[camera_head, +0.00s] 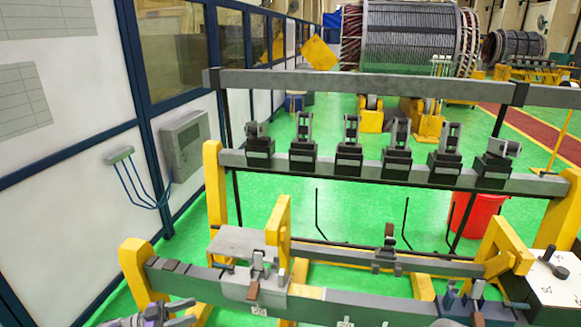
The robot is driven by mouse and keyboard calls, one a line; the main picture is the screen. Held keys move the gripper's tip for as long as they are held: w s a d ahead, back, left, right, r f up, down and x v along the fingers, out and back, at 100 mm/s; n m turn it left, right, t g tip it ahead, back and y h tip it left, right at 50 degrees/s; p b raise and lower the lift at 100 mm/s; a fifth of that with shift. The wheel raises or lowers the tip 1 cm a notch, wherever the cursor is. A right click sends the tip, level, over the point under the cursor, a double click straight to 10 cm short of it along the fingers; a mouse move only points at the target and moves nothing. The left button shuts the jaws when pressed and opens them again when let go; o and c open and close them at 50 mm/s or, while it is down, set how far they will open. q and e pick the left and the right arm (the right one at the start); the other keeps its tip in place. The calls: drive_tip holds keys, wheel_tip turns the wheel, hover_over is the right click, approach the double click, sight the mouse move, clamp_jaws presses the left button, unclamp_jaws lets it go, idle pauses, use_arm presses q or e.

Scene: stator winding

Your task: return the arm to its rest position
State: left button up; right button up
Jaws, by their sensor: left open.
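My left gripper (186,311) shows at the bottom left edge of the head view, partly cut off by the frame. It is open, with nothing seen between its fingers. It is in front of the near grey beam (330,308) of the yellow-and-grey winding fixture, left of the beam's middle; I cannot tell whether it is clear of the beam. My right gripper is not in view.
Yellow posts (134,268) hold the near beam. A rear beam (270,168) carries several black clamps (349,158), with a grey top rail (370,86) above. A white box (548,285) stands at right, a red bin (478,218) behind. Green floor (330,200) shows between.

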use_arm(q)
drive_tip(key=w+d+f+n+t+y+b, duration=0.2)
drive_tip(key=w+d+f+n+t+y, duration=0.15)
drive_tip(key=f+n+t, duration=0.2)
drive_tip(key=w+d+f+n+t+y+b, duration=0.1)
drive_tip(key=w+d+f+n+t+y, duration=0.25)
drive_tip(key=f+n+y, duration=0.2)
drive_tip(key=s+d+f+n+g+y+b, duration=0.25)
drive_tip(key=s+f+n+y, duration=0.2)
drive_tip(key=f, duration=0.55)
drive_tip(key=s+d+f+n+g+y+b, duration=0.1)
drive_tip(key=s+d+f+g, duration=0.2)
drive_tip(key=s+f, duration=0.4)
drive_tip(key=s+d+f+n+g+b, duration=0.1)
drive_tip(key=s+d+f+g, duration=0.25)
drive_tip(key=s, duration=0.45)
drive_tip(key=s+d+f+g, duration=0.1)
drive_tip(key=s+g, duration=0.1)
drive_tip(key=s, duration=0.6)
drive_tip(key=s+d+f+g, duration=0.1)
drive_tip(key=s+d+g, duration=0.1)
drive_tip(key=s, duration=0.6)
drive_tip(key=shift+f+g+b, duration=0.35)
drive_tip(key=shift+g+b, duration=0.1)
drive_tip(key=shift+g, duration=0.15)
